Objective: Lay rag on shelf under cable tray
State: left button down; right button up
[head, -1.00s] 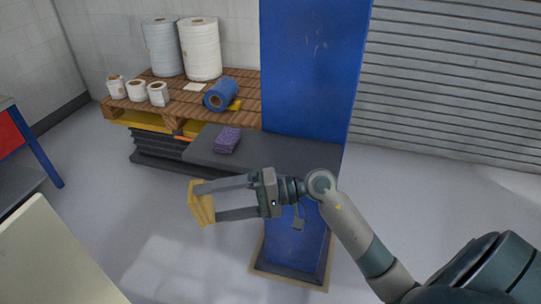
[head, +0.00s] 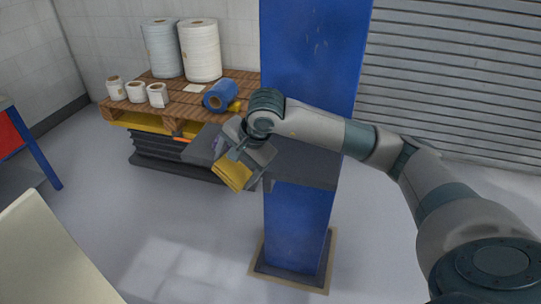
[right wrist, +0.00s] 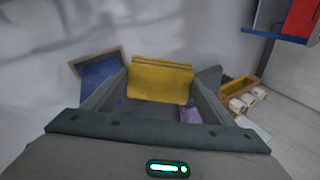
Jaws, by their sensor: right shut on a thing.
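My right gripper (head: 246,166) is shut on a folded yellow rag (head: 233,174) and holds it over or just in front of the dark grey shelf (head: 308,171) on the blue column. Whether the rag touches the shelf cannot be told. In the right wrist view the rag (right wrist: 160,82) spans between the two fingers. I cannot make out a cable tray. My left gripper is not in view.
A wooden pallet top (head: 180,101) behind left carries white rolls (head: 201,50) and a blue roll (head: 219,95). The blue column (head: 312,60) rises behind the shelf. The floor in front is clear. A pale panel (head: 45,255) stands at lower left.

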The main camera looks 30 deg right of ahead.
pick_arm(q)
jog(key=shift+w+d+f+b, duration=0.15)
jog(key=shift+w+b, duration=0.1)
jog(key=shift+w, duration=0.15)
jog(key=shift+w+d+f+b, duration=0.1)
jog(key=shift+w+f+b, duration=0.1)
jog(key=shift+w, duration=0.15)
pick_arm(e)
jog(key=d+r+m+g, duration=0.2)
jog(key=d+r+m, duration=0.2)
jog(key=d, duration=0.8)
jog(key=s+d+r+m+g+h, duration=0.1)
jog(key=d+r+m+g, duration=0.2)
jog(key=d+m, duration=0.6)
jog(key=d+r, duration=0.1)
jog(key=d, duration=0.2)
jog(key=shift+d+r+h, duration=0.15)
jog(key=shift+h, duration=0.15)
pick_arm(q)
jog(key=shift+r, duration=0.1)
